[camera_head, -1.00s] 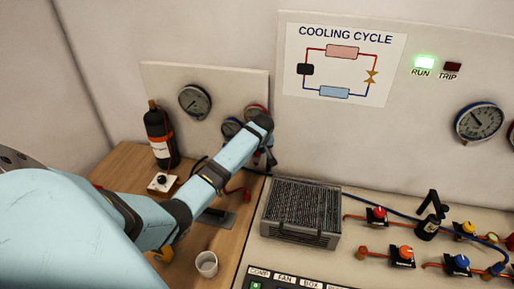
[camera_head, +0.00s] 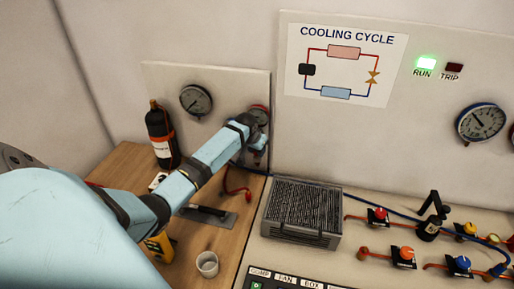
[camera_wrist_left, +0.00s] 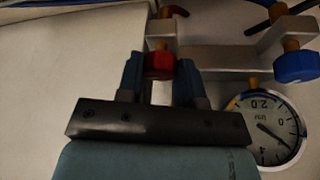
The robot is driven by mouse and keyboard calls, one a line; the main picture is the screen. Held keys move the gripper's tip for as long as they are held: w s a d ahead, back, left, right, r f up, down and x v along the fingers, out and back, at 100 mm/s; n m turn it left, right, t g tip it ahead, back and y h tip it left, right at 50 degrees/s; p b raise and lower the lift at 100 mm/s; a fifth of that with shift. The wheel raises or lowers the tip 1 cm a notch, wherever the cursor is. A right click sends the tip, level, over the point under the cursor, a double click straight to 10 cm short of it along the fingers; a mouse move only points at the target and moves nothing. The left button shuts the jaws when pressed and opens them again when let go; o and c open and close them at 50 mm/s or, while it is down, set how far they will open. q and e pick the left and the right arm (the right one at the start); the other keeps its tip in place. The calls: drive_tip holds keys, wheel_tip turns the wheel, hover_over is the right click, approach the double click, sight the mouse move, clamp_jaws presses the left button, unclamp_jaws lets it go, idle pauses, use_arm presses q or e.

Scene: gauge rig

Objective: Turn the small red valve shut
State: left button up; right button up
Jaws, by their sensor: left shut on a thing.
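The small red valve (camera_wrist_left: 159,66) shows in the left wrist view as a red knob on a metal manifold. My left gripper (camera_wrist_left: 159,78) has one blue finger on each side of this knob and is shut on it. I cannot make out the red valve in the head view. A blue knob (camera_wrist_left: 296,65) sits to the right on the same manifold. My right gripper is not in view.
A dial gauge (camera_wrist_left: 270,127) is close to the right of the gripper. A red hose (camera_head: 238,190) hangs below it. On the wooden bench are a black bottle (camera_head: 161,135), a white cup (camera_head: 207,264) and a yellow device (camera_head: 158,247). A finned grey box (camera_head: 302,212) stands right.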

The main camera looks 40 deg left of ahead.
use_arm(q)
drive_tip(key=shift+m, duration=0.6)
drive_tip(key=shift+h, duration=0.3)
drive_tip(key=o, duration=0.6)
drive_tip(key=shift+o, duration=0.2)
drive_tip(key=b+v, duration=0.2)
drive_tip(key=v, duration=1.2)
drive_tip(key=shift+f, duration=0.15)
